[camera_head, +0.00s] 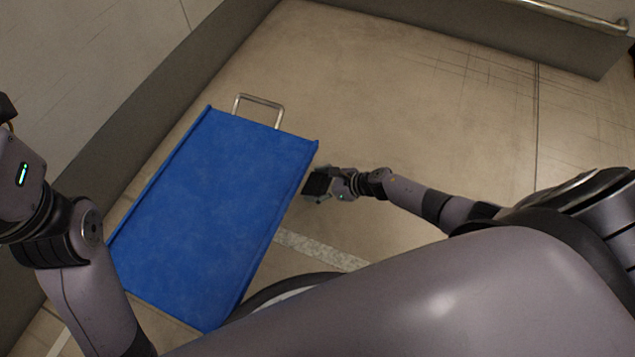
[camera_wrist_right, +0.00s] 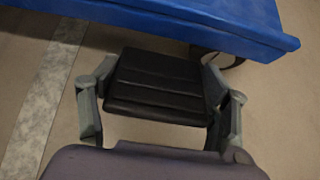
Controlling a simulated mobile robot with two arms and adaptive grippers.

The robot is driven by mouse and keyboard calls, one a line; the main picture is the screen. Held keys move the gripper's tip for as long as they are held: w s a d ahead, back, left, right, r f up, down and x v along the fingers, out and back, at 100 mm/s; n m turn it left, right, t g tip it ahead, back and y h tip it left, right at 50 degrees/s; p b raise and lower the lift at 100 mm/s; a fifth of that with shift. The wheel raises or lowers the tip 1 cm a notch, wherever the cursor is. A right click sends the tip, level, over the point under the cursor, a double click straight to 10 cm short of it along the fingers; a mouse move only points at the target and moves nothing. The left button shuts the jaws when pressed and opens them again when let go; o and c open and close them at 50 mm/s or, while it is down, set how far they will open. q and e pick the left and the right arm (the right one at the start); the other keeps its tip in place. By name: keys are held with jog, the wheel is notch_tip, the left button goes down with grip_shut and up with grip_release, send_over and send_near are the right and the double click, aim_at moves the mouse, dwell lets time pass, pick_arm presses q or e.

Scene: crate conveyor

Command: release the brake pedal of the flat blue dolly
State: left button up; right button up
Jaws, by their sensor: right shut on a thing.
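The flat blue dolly (camera_head: 205,215) stands on the floor at the left of the head view, with a metal loop handle (camera_head: 260,101) at its far end. Its blue edge (camera_wrist_right: 225,25) crosses the top of the right wrist view. A black ridged brake pedal (camera_wrist_right: 157,85) sticks out beside that edge. My right gripper (camera_head: 321,185) is at the dolly's right side, low by the floor. Its two grey fingers are shut on the pedal, one on each side.
A wall with a dark base strip (camera_head: 150,115) runs close along the dolly's left side. Another low wall (camera_head: 480,25) with a metal rail (camera_head: 570,14) closes the far side. The floor (camera_head: 420,120) right of and beyond the dolly is clear.

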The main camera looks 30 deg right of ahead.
jog(key=o, duration=1.7)
jog(key=shift+s+d+r, duration=0.2)
jog(key=shift+s+d, duration=0.1)
jog(key=shift+d, duration=0.05)
jog(key=v, duration=1.1)
